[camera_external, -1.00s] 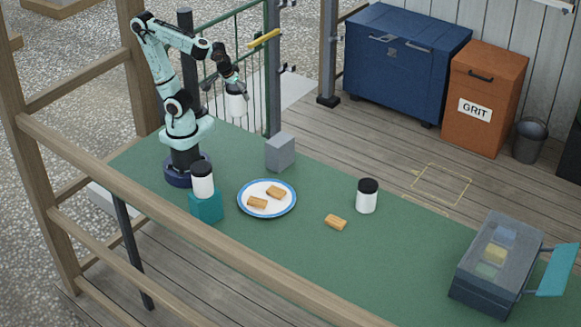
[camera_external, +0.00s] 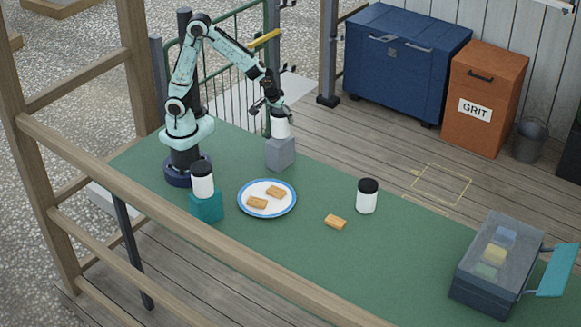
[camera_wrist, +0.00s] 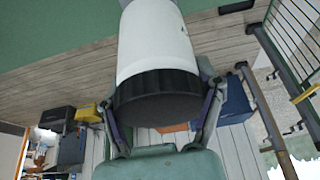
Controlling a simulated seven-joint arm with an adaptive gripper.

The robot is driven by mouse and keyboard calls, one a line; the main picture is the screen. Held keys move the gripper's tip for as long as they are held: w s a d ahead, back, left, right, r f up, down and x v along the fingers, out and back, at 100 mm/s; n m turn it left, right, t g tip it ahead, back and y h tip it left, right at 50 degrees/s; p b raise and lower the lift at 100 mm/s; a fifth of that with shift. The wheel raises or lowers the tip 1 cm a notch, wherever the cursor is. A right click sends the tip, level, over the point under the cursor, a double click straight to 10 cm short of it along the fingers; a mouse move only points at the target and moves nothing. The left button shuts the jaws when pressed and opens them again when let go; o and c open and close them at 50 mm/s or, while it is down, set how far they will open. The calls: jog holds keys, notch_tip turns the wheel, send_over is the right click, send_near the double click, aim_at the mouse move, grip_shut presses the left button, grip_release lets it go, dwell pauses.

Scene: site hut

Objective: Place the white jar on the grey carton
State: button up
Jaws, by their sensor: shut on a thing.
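A white jar (camera_external: 280,128) with a dark lid is held upright in my gripper (camera_external: 271,108). Its base is at the top of the grey carton (camera_external: 279,154), and I cannot tell whether the two touch. The carton stands on the green tabletop, behind the plate. In the wrist view the jar (camera_wrist: 152,40) fills the upper middle, and the fingers of my gripper (camera_wrist: 162,97) are shut on both sides of its black lid. The carton is hidden in the wrist view.
A second white jar (camera_external: 202,184) stands on a teal box (camera_external: 206,207); a third jar (camera_external: 367,197) stands on the table. A blue-rimmed plate (camera_external: 242,205) holds two wafer-like bars, and another bar (camera_external: 336,222) lies beside it. A dark toolbox (camera_external: 485,278) sits at the right.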

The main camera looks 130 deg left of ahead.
jog(key=shift+f, duration=0.9)
jog(key=o, duration=1.3)
jog(key=shift+f, duration=0.1)
jog(key=shift+c, duration=0.2)
jog(key=v, duration=1.2)
jog(key=s+d+f+m+h, duration=0.1)
jog(key=s+d+m+h, duration=0.1)
jog(key=s+d+m, duration=0.3)
jog(key=s+d+f+m+h, duration=0.1)
jog(key=s+d+m, duration=0.5)
jog(key=d+m, duration=0.5)
jog(key=shift+d+m+h, duration=0.4)
jog(key=shift+d, duration=0.4)
